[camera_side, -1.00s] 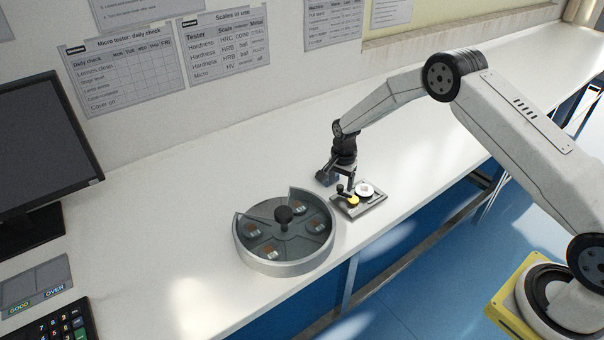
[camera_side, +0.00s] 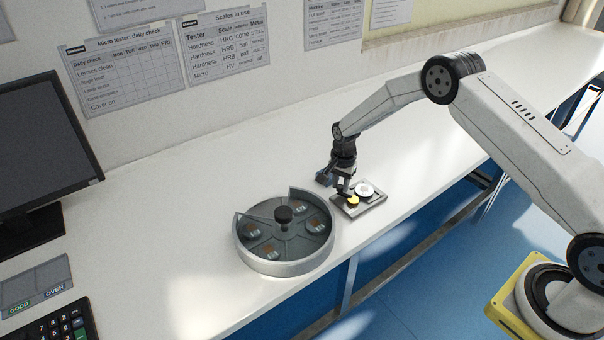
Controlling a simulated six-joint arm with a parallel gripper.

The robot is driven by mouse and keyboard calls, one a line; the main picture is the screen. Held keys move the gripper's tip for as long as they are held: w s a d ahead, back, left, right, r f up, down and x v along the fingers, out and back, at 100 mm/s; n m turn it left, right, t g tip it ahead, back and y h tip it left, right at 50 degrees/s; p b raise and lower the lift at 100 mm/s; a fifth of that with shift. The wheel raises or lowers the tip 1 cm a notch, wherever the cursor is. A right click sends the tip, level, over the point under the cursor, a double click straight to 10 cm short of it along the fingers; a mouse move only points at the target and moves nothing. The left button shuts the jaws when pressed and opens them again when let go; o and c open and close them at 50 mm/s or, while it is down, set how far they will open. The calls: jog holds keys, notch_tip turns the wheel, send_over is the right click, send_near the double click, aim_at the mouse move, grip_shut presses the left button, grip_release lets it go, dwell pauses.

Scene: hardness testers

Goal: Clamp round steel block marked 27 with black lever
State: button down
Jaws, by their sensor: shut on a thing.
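A small plate fixture (camera_side: 374,207) sits on the bench right of the round tray. On it is a pale round piece (camera_side: 364,189), too small for me to read any marking. A yellow round part (camera_side: 353,200) sits on the plate just left of it. My gripper (camera_side: 344,190) is down at the left side of the plate, beside the yellow part, and is shut on a dark piece that looks like the black lever. The fingers and arm hide most of that piece.
A round grey tray (camera_side: 240,250) with a black centre knob (camera_side: 283,214) and several small blocks in compartments stands to the left. A dark blue object (camera_side: 325,178) sits behind my gripper. A monitor (camera_side: 40,150) and keypad (camera_side: 60,328) are far left. The bench behind the tray is clear.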

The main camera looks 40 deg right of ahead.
jog(key=shift+a+n, duration=0.1)
jog(key=shift+n, duration=0.2)
jog(key=n, duration=0.1)
jog(key=a+n, duration=0.1)
jog(key=n, duration=0.1)
jog(key=shift+s, duration=0.35)
jog(key=n, duration=0.2)
jog(key=s+a+n, duration=0.1)
jog(key=n, duration=0.2)
jog(key=shift+s, duration=0.15)
jog(key=n, duration=0.1)
jog(key=s+n, duration=0.1)
jog(key=n, duration=0.1)
jog(key=shift+s+a+n, duration=0.1)
jog(key=shift+a+n, duration=0.05)
jog(key=shift+n, duration=0.15)
jog(key=shift+s+n, duration=0.35)
jog(key=shift+n, duration=0.6)
jog(key=shift+s+n, duration=0.3)
jog(key=shift+n, duration=0.65)
jog(key=shift+c, duration=2.2)
grip_release()
